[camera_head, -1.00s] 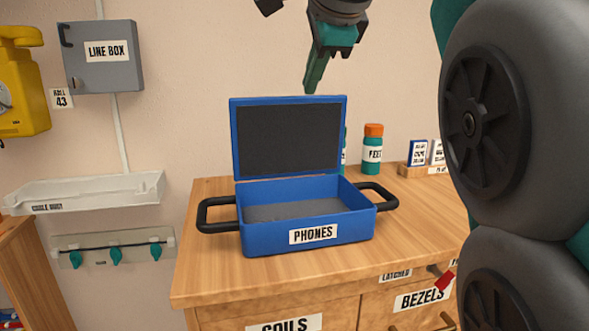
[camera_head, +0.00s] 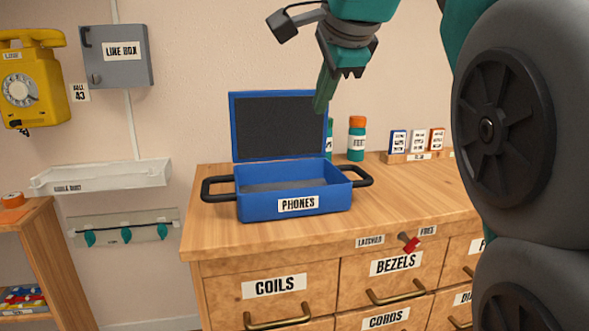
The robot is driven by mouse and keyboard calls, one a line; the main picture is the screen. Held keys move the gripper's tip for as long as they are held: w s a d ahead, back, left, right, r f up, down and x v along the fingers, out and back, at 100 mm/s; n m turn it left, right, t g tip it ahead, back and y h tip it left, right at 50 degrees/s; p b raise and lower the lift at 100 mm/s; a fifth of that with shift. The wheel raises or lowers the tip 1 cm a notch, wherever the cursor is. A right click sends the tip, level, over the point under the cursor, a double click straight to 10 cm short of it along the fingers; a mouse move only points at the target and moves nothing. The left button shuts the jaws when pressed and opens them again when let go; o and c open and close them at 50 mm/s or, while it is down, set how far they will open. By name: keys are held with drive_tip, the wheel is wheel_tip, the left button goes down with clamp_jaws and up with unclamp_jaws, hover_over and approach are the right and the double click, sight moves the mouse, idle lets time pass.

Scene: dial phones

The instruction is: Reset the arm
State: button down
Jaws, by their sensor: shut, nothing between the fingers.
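My gripper (camera_head: 325,92) hangs at the upper middle of the head view, above the right part of an open case. Its green fingers are together and point down, with nothing between them. The fingers overlap the right edge of the case's raised lid in the picture. The blue case (camera_head: 240,208), labelled PHONES, stands on a wooden cabinet with its lid up and black handles at both sides. The part of its inside that shows is grey and empty. My arm fills the right side of the view.
The wooden cabinet (camera_head: 420,205) has labelled drawers and a red-tipped latch (camera_head: 410,243). Green bottles with orange caps (camera_head: 357,138) and a rack of small boxes (camera_head: 417,142) stand behind. A yellow wall phone (camera_head: 33,80), grey box (camera_head: 117,57) and white tray (camera_head: 100,177) are at left.

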drive_tip(key=s+d+f+n+g+h, duration=0.1)
drive_tip(key=s+d+f+n+g, duration=0.25)
drive_tip(key=f, duration=0.85)
drive_tip(key=s+d+f+n+g, duration=0.25)
drive_tip(key=s+d+f, duration=0.2)
drive_tip(key=f, duration=0.65)
drive_tip(key=s+d+f+n+g, duration=0.1)
drive_tip(key=s+f+n, duration=0.3)
drive_tip(key=s+f, duration=0.6)
drive_tip(key=s+d+f+n+g, duration=0.1)
drive_tip(key=s+f+n+g, duration=0.2)
drive_tip(key=s+f, duration=0.8)
drive_tip(key=shift+d+f+n+h, duration=0.3)
drive_tip(key=shift+d+n+h, duration=0.1)
drive_tip(key=shift+n, duration=0.4)
